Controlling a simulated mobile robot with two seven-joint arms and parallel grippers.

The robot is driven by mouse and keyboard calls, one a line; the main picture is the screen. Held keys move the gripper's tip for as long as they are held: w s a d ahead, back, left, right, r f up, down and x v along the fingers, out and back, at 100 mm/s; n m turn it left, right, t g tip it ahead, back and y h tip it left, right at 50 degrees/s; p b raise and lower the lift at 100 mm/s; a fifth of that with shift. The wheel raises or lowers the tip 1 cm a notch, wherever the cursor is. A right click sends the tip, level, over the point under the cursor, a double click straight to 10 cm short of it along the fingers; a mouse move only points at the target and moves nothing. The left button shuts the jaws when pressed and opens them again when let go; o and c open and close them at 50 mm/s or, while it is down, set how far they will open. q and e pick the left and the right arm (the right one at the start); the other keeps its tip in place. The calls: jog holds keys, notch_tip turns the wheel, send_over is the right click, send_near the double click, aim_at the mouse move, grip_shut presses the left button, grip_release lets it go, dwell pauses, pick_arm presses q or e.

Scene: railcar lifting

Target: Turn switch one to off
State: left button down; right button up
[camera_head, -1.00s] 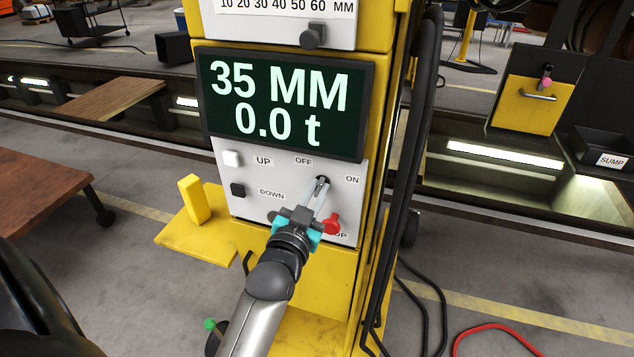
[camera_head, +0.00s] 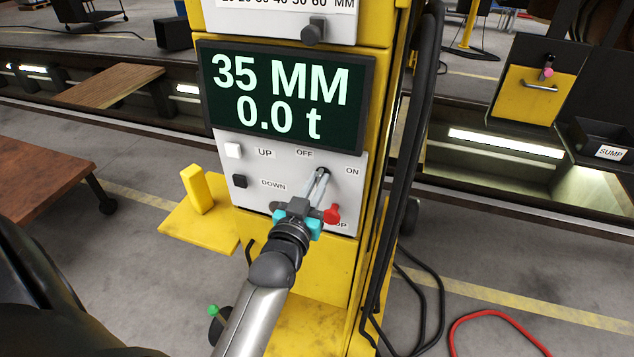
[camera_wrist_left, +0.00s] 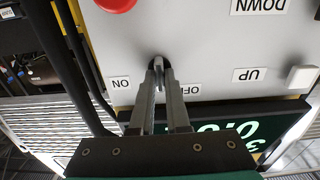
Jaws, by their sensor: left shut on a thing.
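The yellow jack column carries a light grey panel (camera_head: 258,202) with a rotary switch (camera_head: 325,171) between the OFF label (camera_head: 304,153) and the ON label (camera_head: 353,171). My left gripper (camera_head: 319,179) is at the switch, its fingers shut on the switch's small lever. In the left wrist view, upside down, the fingers (camera_wrist_left: 161,88) close around the grey switch lever (camera_wrist_left: 158,67), with ON to the left and OFF to the right. The fingers partly hide the lever, so its exact setting is hard to tell. My right gripper is not in view.
A display (camera_head: 285,98) above reads 35 MM and 0.0 t. A white UP button (camera_head: 233,151) and a black DOWN button (camera_head: 239,181) are at the panel's left. A red knob (camera_head: 332,213) sits close by the gripper. Black cables hang on the right.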

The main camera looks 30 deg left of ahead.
pick_arm(q)
jog(key=c, duration=0.9)
grip_release()
jog(key=p+v, duration=0.4)
jog(key=v, duration=1.1)
jog(key=shift+s+f, duration=0.1)
jog(key=shift+f, duration=0.05)
